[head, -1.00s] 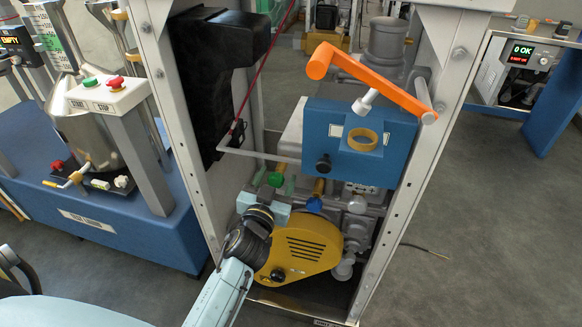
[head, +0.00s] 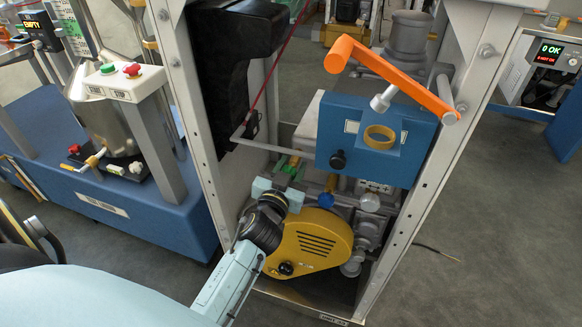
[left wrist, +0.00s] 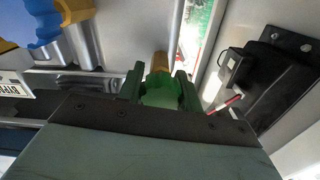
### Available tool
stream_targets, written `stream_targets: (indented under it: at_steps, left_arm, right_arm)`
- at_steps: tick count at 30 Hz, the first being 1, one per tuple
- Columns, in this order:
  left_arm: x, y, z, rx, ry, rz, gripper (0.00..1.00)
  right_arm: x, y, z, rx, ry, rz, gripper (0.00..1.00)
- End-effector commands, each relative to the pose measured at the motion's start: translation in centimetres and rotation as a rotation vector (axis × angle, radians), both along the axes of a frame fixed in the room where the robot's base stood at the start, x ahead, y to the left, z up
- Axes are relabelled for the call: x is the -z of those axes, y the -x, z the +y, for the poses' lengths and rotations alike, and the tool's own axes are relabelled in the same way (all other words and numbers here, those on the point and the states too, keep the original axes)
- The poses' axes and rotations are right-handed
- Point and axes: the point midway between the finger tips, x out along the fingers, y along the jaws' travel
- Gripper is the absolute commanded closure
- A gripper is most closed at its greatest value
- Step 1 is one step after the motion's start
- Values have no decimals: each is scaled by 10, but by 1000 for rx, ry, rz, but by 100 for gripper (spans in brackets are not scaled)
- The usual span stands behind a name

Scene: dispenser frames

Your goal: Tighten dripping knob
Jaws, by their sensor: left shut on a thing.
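My left gripper (head: 288,172) reaches in low between the frame posts, in front of the pipework. It is shut on a green knob (left wrist: 160,92); in the left wrist view its two green fingers stand on either side of it. A brass stem (left wrist: 158,62) runs on behind the knob. In the head view the gripper mostly hides the knob. A blue knob (head: 325,200) on a brass stem sits to the right, also in the left wrist view (left wrist: 42,22). A pale knob (head: 369,202) is farther right. No drip can be made out. My right gripper is not in view.
A yellow pump cover (head: 312,243) lies just below and right of my left gripper. A blue box (head: 400,155) with an orange lever (head: 395,75) overhangs on the right. A black housing (head: 228,60) hangs above left. Metal posts (head: 205,130) flank the opening.

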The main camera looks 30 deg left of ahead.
Motion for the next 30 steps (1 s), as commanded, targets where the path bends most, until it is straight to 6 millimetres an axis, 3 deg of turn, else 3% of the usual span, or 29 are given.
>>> stream_targets:
  at_steps: [9,19,20,24,30]
  left_arm:
    - [-1,0,0,-1,-214,51,88]
    - [0,0,0,-1,-242,58,87]
    - [0,0,0,-1,-241,58,63]
    - [0,0,0,-1,-240,58,45]
    - [0,0,0,-1,-238,57,43]
  right_arm:
    - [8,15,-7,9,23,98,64]
    - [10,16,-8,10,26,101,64]
    - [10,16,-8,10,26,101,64]
    - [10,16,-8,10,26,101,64]
    - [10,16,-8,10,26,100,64]
